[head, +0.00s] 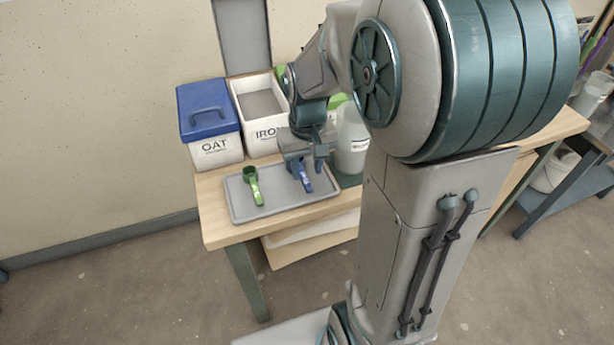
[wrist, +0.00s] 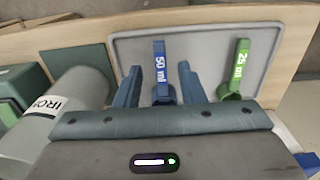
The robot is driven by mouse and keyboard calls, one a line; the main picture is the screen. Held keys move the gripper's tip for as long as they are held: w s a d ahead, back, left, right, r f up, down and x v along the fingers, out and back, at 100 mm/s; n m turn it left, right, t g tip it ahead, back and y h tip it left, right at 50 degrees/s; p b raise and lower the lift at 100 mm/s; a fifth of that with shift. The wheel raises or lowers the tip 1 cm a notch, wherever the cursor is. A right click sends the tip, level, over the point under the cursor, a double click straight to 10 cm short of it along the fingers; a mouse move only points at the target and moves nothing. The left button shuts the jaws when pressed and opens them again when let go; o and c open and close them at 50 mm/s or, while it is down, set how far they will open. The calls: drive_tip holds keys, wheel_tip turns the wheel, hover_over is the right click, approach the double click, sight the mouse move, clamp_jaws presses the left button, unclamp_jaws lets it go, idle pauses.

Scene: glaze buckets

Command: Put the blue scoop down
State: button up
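The blue scoop (head: 305,184), marked 50 ml, appears to rest on the grey tray (head: 268,208), right of the green scoop (head: 253,186). In the wrist view the blue scoop's handle (wrist: 160,72) lies between my two fingers, with a gap on each side. My gripper (head: 307,162) is open and low over the tray; it also shows in the wrist view (wrist: 159,85). The blue scoop's bowl is mostly hidden behind my gripper. The green scoop's handle, marked 25 ml, shows in the wrist view (wrist: 236,68), outside my fingers.
A pale labelled container (head: 352,150) stands right of my gripper. The tray is bare left of the green scoop. The wooden table's (head: 222,236) front edge is close.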

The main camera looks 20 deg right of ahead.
wheel_tip(320, 180, up, 6)
drive_tip(key=s+a+t, duration=0.2)
drive_tip(key=s+a, duration=0.1)
drive_tip(key=s, duration=0.9)
drive_tip(key=shift+f+p, duration=0.2)
drive_tip(key=shift+p, duration=0.1)
drive_tip(key=shift+a, duration=0.1)
idle(0.4)
